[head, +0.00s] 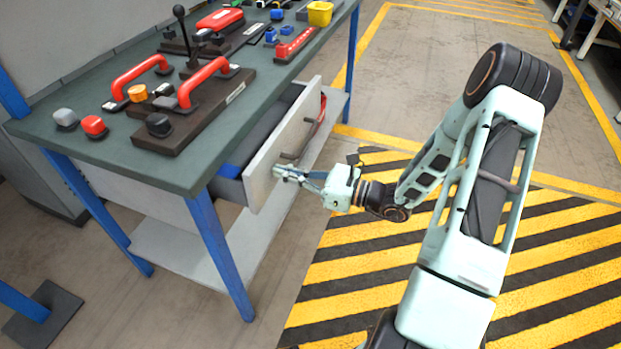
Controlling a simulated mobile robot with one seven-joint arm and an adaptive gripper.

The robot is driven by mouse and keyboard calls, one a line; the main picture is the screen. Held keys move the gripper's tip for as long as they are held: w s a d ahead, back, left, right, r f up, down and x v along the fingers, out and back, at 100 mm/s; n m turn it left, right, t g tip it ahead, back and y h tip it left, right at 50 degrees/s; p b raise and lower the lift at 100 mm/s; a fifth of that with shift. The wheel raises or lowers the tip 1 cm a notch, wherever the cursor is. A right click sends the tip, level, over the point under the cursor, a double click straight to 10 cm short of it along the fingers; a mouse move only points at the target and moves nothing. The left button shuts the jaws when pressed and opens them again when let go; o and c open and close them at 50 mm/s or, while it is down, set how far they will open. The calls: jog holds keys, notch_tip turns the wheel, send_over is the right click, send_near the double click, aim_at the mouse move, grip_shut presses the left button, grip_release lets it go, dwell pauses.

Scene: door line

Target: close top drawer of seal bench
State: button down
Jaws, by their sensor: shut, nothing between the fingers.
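The seal bench (215,145) has a dark green top and blue legs and stands at the left in the head view. Its top drawer (268,165) has a light grey front and stands partly open under the bench top. A handle (319,115), red with dark ends, sits on the drawer's front. My gripper (277,172) is shut and empty, with its fingertips at the near lower part of the drawer front. I cannot tell whether they touch it.
The bench top carries red handles (140,75), coloured buttons (93,126), a lever (183,30) and a yellow bin (320,12). A lower shelf (185,255) lies below the drawer. Striped floor marking (350,265) to the right is clear around my arm.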

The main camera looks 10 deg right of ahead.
aim_at(237, 159)
jog(key=x, duration=1.1)
jog(key=shift+w+a, duration=0.25)
jog(key=shift+a, duration=0.05)
jog(key=shift+w+a, duration=0.35)
jog(key=shift+a, duration=0.05)
jog(key=shift+r, duration=0.1)
